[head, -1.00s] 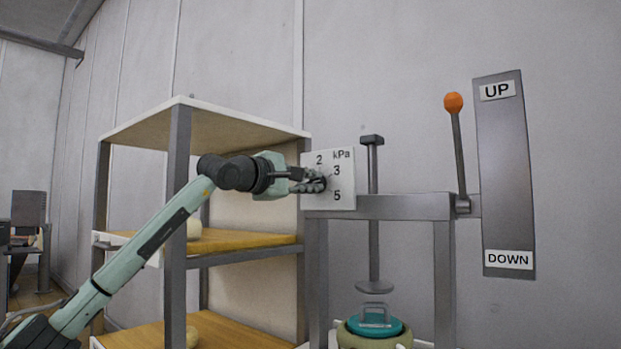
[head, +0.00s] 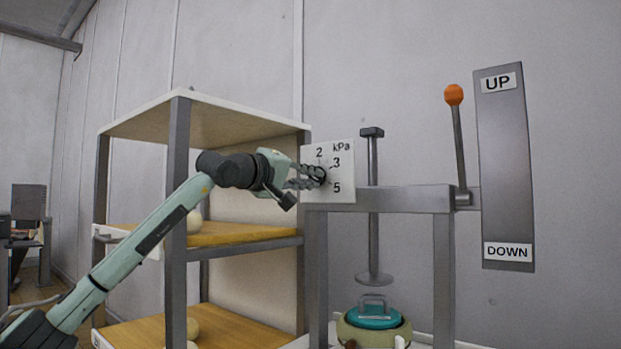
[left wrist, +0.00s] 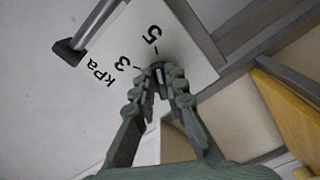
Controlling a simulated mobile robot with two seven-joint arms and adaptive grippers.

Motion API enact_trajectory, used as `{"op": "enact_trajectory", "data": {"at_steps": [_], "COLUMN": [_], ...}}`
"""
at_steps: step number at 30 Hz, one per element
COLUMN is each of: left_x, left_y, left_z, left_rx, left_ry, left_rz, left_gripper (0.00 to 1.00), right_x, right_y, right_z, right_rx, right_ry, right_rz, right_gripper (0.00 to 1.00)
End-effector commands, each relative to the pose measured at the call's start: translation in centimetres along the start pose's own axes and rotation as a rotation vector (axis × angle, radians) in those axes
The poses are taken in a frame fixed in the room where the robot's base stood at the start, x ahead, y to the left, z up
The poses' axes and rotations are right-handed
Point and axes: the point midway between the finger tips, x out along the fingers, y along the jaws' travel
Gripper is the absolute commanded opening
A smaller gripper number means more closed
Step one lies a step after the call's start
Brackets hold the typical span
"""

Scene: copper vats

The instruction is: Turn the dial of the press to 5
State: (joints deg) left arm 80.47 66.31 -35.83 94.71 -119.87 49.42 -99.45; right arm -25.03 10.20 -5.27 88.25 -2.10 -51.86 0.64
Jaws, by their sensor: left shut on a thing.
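The press's dial (head: 320,175) is a small dark knob on a white panel (head: 345,193) marked 2, 3, 5 and kPa. My left gripper (head: 316,175) is shut on the dial, its fingers on either side of it. In the left wrist view the fingertips of the gripper (left wrist: 160,76) close around the dial (left wrist: 158,70), with the 3 and 5 in sight beside them. The fingers partly cover the dial, and I cannot tell which number it points to. The press (head: 405,201) has a grey frame. My right gripper is not in view.
A lever with an orange knob (head: 454,95) stands beside an UP/DOWN plate (head: 505,165). A teal-lidded pot (head: 374,320) is under the press's round plate (head: 374,279). A shelf unit (head: 178,150) stands close to my left arm.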

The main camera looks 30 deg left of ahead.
Motion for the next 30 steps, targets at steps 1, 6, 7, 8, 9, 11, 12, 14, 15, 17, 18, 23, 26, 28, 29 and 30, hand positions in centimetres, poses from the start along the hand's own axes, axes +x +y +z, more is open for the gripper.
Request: {"op": "enact_trajectory", "data": {"at_steps": [1,6,7,8,9,11,12,14,15,17,18,23,26,28,29,30], "left_x": [0.02,0.02,0.02,0.02,0.02,0.02,0.03,0.03,0.03,0.03,0.03,0.02,0.02,0.01,0.01,-0.04], "left_y": [-0.09,-0.11,-0.11,-0.11,-0.11,-0.11,-0.11,-0.12,-0.12,-0.12,-0.12,-0.09,-0.07,-0.06,-0.06,-0.06], "left_z": [0.08,0.08,0.08,0.08,0.08,0.08,0.08,0.08,0.08,0.08,0.08,0.05,0.04,0.03,0.02,0.01], "left_rx": [0.008,0.025,0.026,0.027,0.028,0.028,0.028,0.027,0.027,0.027,0.027,0.026,0.026,0.025,0.025,0.025], "left_ry": [-0.002,-0.002,-0.002,-0.002,-0.002,-0.002,-0.002,-0.002,-0.002,-0.002,-0.002,-0.001,-0.001,-0.001,0.0,0.0], "left_rz": [-0.002,-0.002,-0.002,-0.002,-0.002,-0.002,-0.002,-0.002,-0.002,-0.002,-0.002,-0.001,-0.001,-0.001,-0.001,0.0], "left_gripper": [0.0,0.0,0.0,0.0,0.0,0.0,0.0,0.0,0.0,0.13,0.18,0.33,0.33,0.33,0.33,0.33], "right_x": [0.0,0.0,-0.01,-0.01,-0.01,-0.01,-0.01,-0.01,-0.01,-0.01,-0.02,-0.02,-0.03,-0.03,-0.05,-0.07], "right_y": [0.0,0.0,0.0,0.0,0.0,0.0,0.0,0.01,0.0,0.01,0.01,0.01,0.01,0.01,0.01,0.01], "right_z": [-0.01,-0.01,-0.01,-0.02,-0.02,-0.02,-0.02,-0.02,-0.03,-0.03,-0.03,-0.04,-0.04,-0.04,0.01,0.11], "right_rx": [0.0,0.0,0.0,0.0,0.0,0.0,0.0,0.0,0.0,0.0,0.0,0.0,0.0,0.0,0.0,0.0], "right_ry": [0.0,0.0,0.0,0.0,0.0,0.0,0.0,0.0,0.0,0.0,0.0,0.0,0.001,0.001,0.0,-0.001], "right_rz": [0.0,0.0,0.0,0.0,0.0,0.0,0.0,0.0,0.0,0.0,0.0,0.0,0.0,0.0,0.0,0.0], "right_gripper": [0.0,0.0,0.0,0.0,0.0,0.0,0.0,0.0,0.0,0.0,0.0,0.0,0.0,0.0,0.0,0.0]}}
